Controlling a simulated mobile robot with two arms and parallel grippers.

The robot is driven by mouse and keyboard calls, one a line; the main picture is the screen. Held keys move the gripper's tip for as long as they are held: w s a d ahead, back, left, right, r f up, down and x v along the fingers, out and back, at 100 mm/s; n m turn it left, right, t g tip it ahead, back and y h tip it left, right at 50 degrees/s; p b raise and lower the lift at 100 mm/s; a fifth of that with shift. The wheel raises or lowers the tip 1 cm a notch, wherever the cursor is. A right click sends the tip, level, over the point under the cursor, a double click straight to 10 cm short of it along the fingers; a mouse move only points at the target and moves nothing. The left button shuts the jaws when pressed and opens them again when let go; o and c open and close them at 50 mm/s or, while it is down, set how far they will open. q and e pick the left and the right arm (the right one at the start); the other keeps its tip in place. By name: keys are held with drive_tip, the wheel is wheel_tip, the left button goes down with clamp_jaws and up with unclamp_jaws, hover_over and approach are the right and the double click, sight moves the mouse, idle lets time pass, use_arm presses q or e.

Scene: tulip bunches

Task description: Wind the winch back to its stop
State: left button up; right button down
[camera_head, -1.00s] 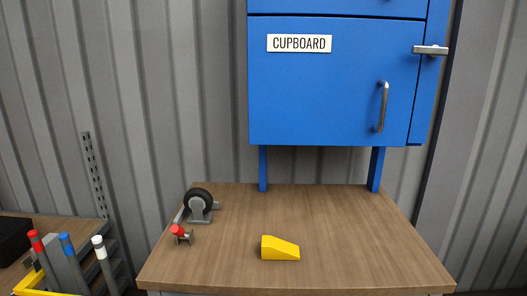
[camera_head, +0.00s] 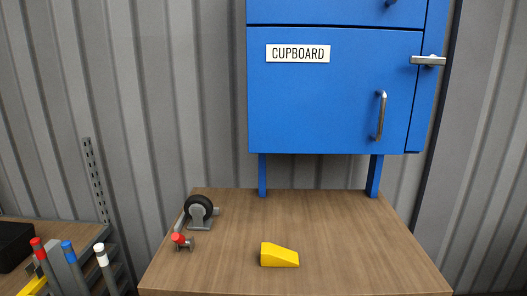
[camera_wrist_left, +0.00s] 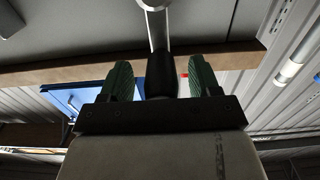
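In the left wrist view, a crank with a grey metal arm (camera_wrist_left: 157,30) and a black grip (camera_wrist_left: 161,74) shows in front of a brown board edge; I take it for the winch's crank. The grip stands between the two green fingers of my left gripper (camera_wrist_left: 161,82). The fingers are apart, with a narrow gap seen on each side of the grip; I cannot tell how deep it sits between them. The winch's body and stop cannot be made out. Neither gripper shows in the head view.
A wooden tabletop (camera_head: 334,235) carries a black wheel in a grey bracket (camera_head: 199,209), a small red-capped part (camera_head: 179,239) and a yellow wedge (camera_head: 279,256). A blue cupboard (camera_head: 325,100) stands above. Red, blue and white-topped levers (camera_head: 68,249) are at lower left.

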use_arm(q)
drive_tip(key=shift+s+p, duration=0.4)
drive_tip(key=shift+s, duration=0.15)
drive_tip(key=shift+s+p, duration=1.45)
drive_tip(key=shift+s, duration=1.55)
drive_tip(key=s+f+g+p, duration=0.1)
drive_tip(key=s+f+g, duration=0.3)
drive_tip(key=f, duration=0.5)
drive_tip(key=s+f+m+g, duration=0.1)
drive_tip(key=s+f+g, duration=0.1)
drive_tip(key=s+f, duration=0.55)
drive_tip(key=s+f+g+p, duration=0.1)
drive_tip(key=s+f+g, duration=0.3)
drive_tip(key=f, duration=0.5)
drive_tip(key=s+a+f+g, duration=0.1)
drive_tip(key=s+f+g, duration=0.1)
drive_tip(key=s, duration=0.6)
drive_tip(key=s+a+f+g, duration=0.1)
drive_tip(key=s+f+g, duration=0.1)
drive_tip(key=s+f, duration=0.3)
drive_tip(key=s+a+f+m+g, duration=0.1)
drive_tip(key=s+a+f+g, duration=0.1)
drive_tip(key=s, duration=1)
drive_tip(key=shift+s+f+g+y+p, duration=0.3)
drive_tip(key=shift+f+g+p, duration=0.15)
drive_tip(key=shift+f, duration=0.2)
